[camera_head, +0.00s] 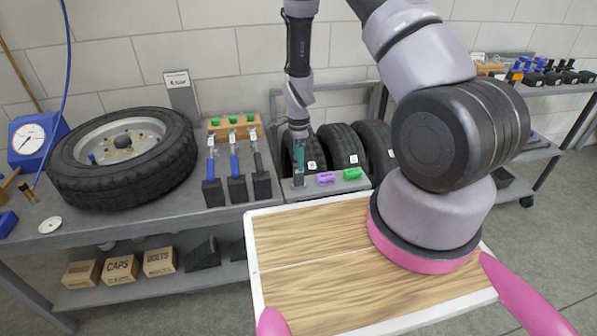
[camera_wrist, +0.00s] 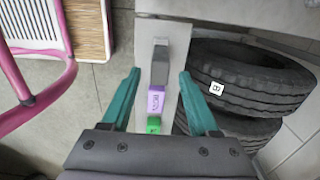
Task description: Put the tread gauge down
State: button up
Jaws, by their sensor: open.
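A grey, darker-sided piece (camera_wrist: 160,66) that I take to be the tread gauge lies on a narrow light-grey ledge (camera_wrist: 145,40). In the wrist view it touches or nearly touches a purple labelled block (camera_wrist: 156,100); a green block (camera_wrist: 153,125) is just beyond. In the head view the purple block (camera_head: 326,179) and green block (camera_head: 355,174) sit right of my gripper (camera_head: 298,165). My gripper points down over the ledge's left end. Its teal fingers (camera_wrist: 152,97) are spread apart, one on each side of the ledge items, gripping nothing. The gauge is hard to make out in the head view.
Labelled tyres (camera_head: 341,146) stand just behind the ledge. Left of it is a bench (camera_head: 130,222) with a large wheel (camera_head: 122,158), blue- and black-handled tools (camera_head: 236,178) and a dial gauge (camera_head: 30,140). A wooden-topped tray (camera_head: 252,262) is in front. My upper arm blocks the right middle.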

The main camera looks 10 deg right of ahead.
jog(key=shift+r, duration=2.15)
notch_tip(320, 180, up, 27)
jog(key=s+d+n+t+y, duration=0.2)
jog(key=n+t, duration=0.1)
jog(key=n, duration=0.3)
jog(key=s+d+r+n+t, duration=0.2)
jog(key=s+r+n, duration=0.2)
jog(key=s+r, duration=0.5)
jog(key=s+d+r+n+t, duration=0.1)
jog(key=s+r+n, duration=0.3)
jog(key=s+r, duration=0.5)
jog(key=shift+s+d+r+t, duration=0.4)
jog(key=shift+s+t, duration=0.2)
jog(key=shift+s, duration=0.6)
